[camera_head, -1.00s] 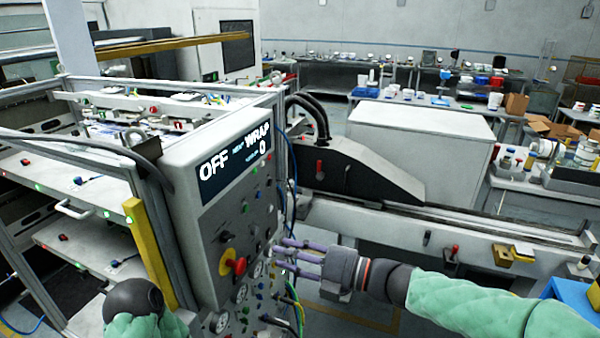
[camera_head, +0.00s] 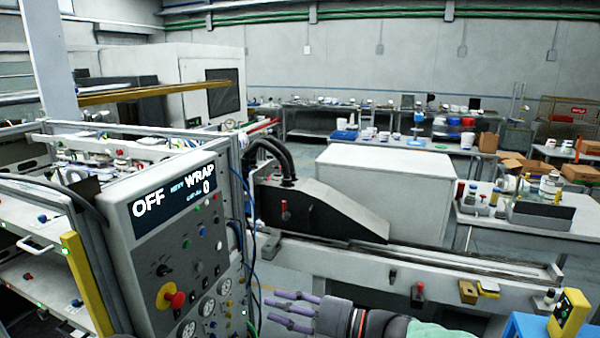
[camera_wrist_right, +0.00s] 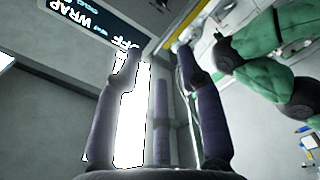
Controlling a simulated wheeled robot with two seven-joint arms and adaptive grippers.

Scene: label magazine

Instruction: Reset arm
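My right gripper (camera_head: 290,311) is low in the middle of the head view, to the right of the grey control panel (camera_head: 140,255) and apart from it. Its purple fingers are spread and nothing is between them. The right wrist view shows the same open fingers (camera_wrist_right: 155,75), with the panel's screen (camera_wrist_right: 95,20) beyond them at the upper left. My left gripper does not show in the head view.
A yellow post (camera_head: 86,285) stands left of the panel. A long conveyor rail (camera_head: 420,265) runs behind my right gripper. A white box (camera_head: 400,190) stands behind the rail. A blue and yellow item (camera_head: 570,312) is at the lower right.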

